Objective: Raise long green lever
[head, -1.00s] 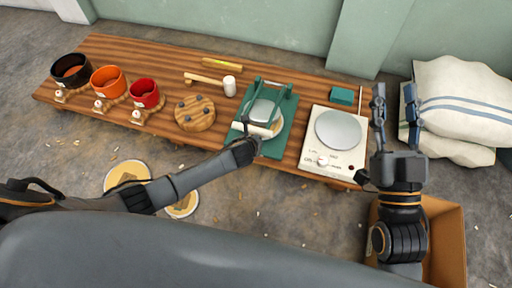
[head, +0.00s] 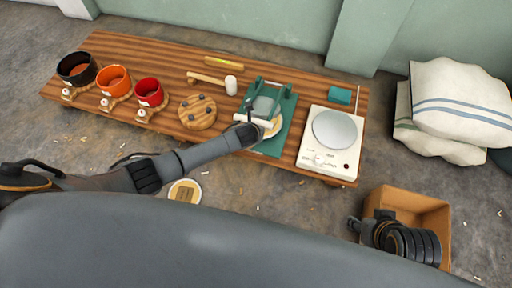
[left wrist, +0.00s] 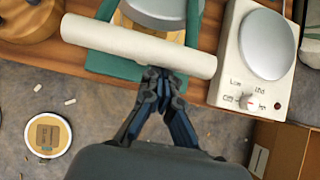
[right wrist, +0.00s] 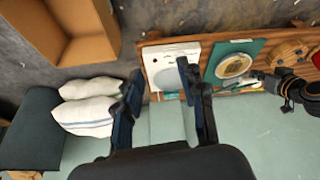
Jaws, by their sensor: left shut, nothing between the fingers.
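The green press (head: 291,113) stands on the wooden table. Its long green lever (head: 245,104) ends in a white cylindrical handle (head: 240,119), and a grey plate (head: 267,104) hangs between its arms. A cream disc (head: 274,127) shows beneath it. My left gripper (left wrist: 158,76) is shut and empty. In the left wrist view its fingertips are at the lower edge of the white handle (left wrist: 105,40); I cannot tell whether they touch. My right gripper (right wrist: 158,78) is open and empty, away from the press, near the cardboard box in the head view.
A mallet (head: 207,78), a round wooden board (head: 197,111) and red, orange and black cups (head: 149,91) are to the left. A cardboard box (head: 433,216) and stacked sacks (head: 456,105) are at right.

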